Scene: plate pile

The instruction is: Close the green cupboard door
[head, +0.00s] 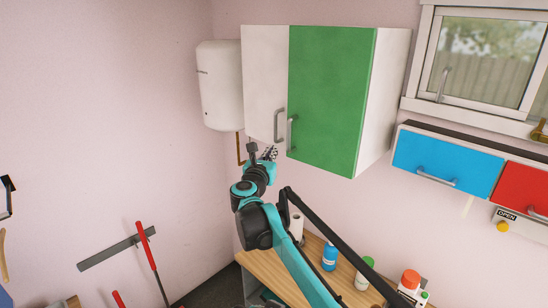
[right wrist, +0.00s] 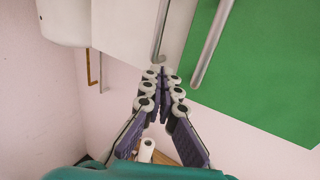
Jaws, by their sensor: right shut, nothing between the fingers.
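The green cupboard door (head: 330,95) is the right-hand door of a white wall cupboard (head: 386,95). Its grey bar handle (head: 290,133) is at its lower left edge. That edge hangs a little lower in the picture than the white door (head: 264,75) beside it, so the green door seems slightly ajar. In the right wrist view the green door (right wrist: 265,75) and its handle (right wrist: 212,40) are at the upper right. My right gripper (head: 266,152) is shut and empty, below the white door and left of the green handle. It also shows in the wrist view (right wrist: 163,75). My left gripper is out of view.
A white water heater (head: 219,85) hangs left of the cupboard. Below stands a wooden counter (head: 256,265) with a paper roll (head: 297,227) and several bottles. Blue (head: 445,165) and red (head: 523,190) cabinet fronts are at the right, under a window.

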